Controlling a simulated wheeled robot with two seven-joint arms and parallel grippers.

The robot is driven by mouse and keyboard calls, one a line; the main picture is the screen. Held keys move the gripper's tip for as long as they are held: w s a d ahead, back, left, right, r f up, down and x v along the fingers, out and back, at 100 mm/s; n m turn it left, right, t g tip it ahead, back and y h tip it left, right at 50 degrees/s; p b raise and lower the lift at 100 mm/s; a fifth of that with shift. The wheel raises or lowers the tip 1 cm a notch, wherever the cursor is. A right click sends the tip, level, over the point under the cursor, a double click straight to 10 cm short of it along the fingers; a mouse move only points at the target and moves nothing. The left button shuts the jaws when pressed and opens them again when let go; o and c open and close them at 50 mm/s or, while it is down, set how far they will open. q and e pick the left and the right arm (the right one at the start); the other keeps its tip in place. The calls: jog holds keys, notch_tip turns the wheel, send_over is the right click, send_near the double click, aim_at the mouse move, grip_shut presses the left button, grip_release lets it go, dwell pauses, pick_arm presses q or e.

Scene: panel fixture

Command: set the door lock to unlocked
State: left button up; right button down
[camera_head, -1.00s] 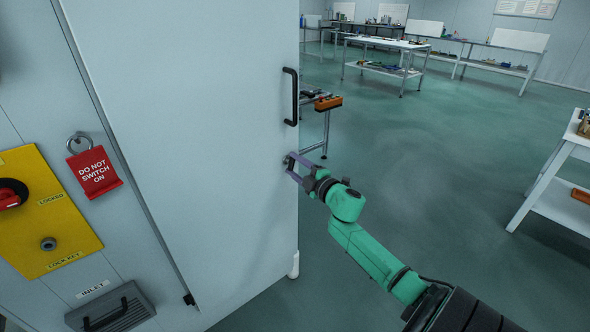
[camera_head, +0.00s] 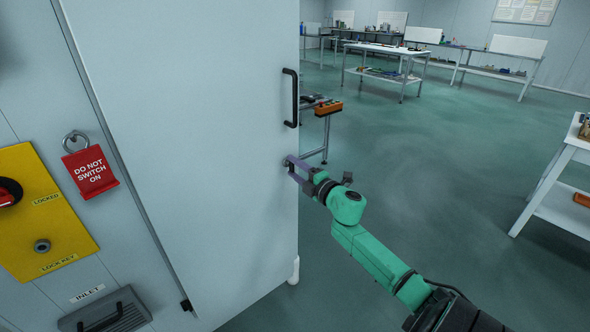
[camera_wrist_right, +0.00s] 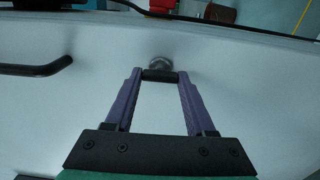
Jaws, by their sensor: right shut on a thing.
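The door lock (camera_wrist_right: 160,63) is a small round grey knob with a dark bar across it, on the pale door (camera_head: 210,110) near its free edge. My right gripper (camera_head: 290,162) reaches it from the right in the head view, below the door handle. In the right wrist view my right gripper (camera_wrist_right: 159,76) has its purple fingers on either side of the dark bar, shut on it. The fingertips partly hide the lock in the head view. I cannot read any lock marking. My left gripper is not in view.
A black door handle (camera_head: 291,97) is above the lock. A yellow panel (camera_head: 40,225) and a red "DO NOT SWITCH ON" tag (camera_head: 90,172) are at the left. A workbench (camera_head: 322,105) stands behind the door edge.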

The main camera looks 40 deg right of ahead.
jog(key=shift+c, duration=1.2)
grip_release()
jog(key=s, duration=1.4)
jog(key=shift+s+a, duration=0.15)
jog(key=shift+s, duration=0.15)
